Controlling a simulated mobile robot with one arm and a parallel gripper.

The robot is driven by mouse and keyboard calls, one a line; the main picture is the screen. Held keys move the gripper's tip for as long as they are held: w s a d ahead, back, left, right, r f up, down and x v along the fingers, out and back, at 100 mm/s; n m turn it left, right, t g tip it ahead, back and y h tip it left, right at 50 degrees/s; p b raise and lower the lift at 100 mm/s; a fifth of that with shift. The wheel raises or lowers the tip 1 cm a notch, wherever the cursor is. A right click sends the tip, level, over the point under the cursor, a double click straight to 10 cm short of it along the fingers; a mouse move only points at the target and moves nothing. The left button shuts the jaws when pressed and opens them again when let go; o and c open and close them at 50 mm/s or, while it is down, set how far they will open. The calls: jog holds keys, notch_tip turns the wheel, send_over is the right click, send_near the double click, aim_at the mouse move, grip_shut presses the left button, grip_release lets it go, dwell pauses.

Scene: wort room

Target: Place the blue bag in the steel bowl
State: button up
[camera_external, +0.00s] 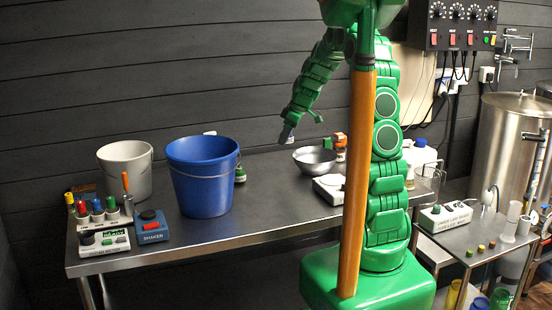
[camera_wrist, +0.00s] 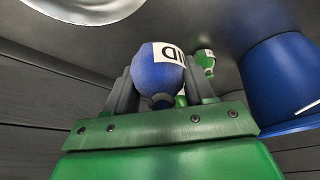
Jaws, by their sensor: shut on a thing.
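The blue bag (camera_wrist: 158,76), with a white label at its top, is between the two fingers of my gripper (camera_wrist: 158,92) in the wrist view. My gripper (camera_external: 287,133) is shut on it. In the external view my gripper is held above the table, a little left of the steel bowl and higher than its rim. The bag is too small there to tell clearly. The steel bowl (camera_external: 314,161) stands on the table beside a white scale. Its rim (camera_wrist: 85,20) shows at the top left of the wrist view, apart from the bag.
A blue bucket (camera_external: 203,178) and a white bucket (camera_external: 125,172) stand on the left of the table (camera_external: 270,195). A small green item (camera_external: 240,174) stands beside the blue bucket. A white scale (camera_external: 329,189) is in front of the bowl. The table's middle is clear.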

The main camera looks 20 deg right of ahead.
jog(key=shift+s+d+r, duration=0.15)
jog(key=shift+s+r, duration=0.15)
jog(key=shift+s, duration=0.45)
jog(key=s+d, duration=0.9)
jog(key=s, duration=0.5)
send_over(314, 162)
jog(key=s+a, duration=0.3)
jog(key=s, duration=0.3)
jog(key=f, duration=0.8)
jog(key=shift+w+d+f, duration=0.15)
jog(key=shift+d+f, duration=0.1)
jog(key=shift+w+f, duration=0.3)
jog(key=shift+f, duration=1.6)
jog(key=shift+f, duration=0.15)
jog(key=o, duration=1.1)
